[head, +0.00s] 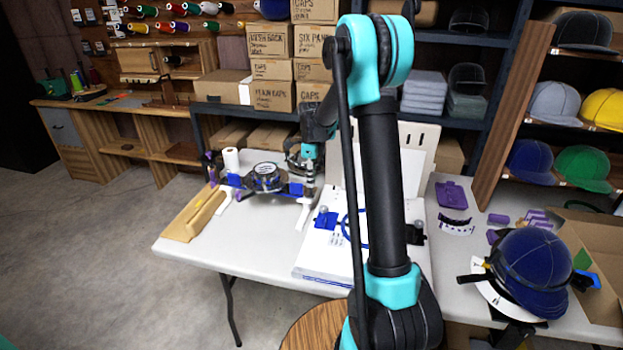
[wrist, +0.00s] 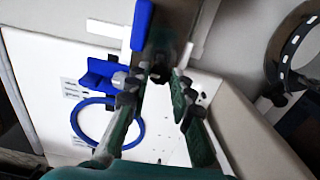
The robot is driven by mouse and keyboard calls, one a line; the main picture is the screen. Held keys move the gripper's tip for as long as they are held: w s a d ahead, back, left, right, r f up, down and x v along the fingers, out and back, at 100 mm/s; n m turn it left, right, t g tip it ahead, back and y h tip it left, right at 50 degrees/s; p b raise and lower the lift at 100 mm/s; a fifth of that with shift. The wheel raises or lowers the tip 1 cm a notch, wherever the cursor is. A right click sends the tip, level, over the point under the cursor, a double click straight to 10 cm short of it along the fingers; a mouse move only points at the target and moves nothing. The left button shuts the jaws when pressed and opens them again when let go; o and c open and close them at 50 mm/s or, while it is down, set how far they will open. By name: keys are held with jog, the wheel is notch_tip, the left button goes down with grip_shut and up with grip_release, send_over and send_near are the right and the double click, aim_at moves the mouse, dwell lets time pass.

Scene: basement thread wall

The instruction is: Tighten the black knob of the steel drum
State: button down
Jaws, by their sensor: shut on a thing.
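In the wrist view my gripper (wrist: 160,82) has its two green fingers closed around a small dark piece, which looks like the black knob (wrist: 159,72). The fingers hide much of it. A brownish-grey steel surface (wrist: 172,30) lies just beyond the fingertips, with a blue strip along its left side. In the head view my gripper (head: 309,185) points down at the right end of the stand. The round steel drum (head: 265,178) with a dark band sits to its left. The knob is too small to make out there.
A white board (head: 325,265) with a blue ring (head: 345,228) lies on the table close by. A wooden piece (head: 195,213) lies at the table's left end. A navy cap (head: 530,270) is at the right. Stacked boxes (head: 270,95) stand behind.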

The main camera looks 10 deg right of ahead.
jog(key=shift+a, duration=0.1)
jog(key=c, duration=1.3)
grip_release()
jog(key=shift+r, duration=0.1)
notch_tip(320, 180, up, 12)
jog(key=shift+w+f, duration=0.1)
jog(key=s+d+f+n+t, duration=0.1)
jog(key=s+f+n, duration=0.3)
jog(key=s+n, duration=0.3)
jog(key=s+d+f+n+t, duration=0.1)
jog(key=s+f+n, duration=0.3)
jog(key=s, duration=1.1)
jog(key=s+d+f+n+t, duration=0.2)
jog(key=s+d+f+n, duration=0.1)
jog(key=s+n, duration=0.8)
jog(key=shift+s+d+f, duration=0.1)
jog(key=shift+s+f, duration=0.05)
jog(key=shift+f, duration=0.25)
jog(key=shift+s+d+f, duration=0.1)
jog(key=shift+s+f, duration=0.05)
jog(key=shift+f, duration=0.25)
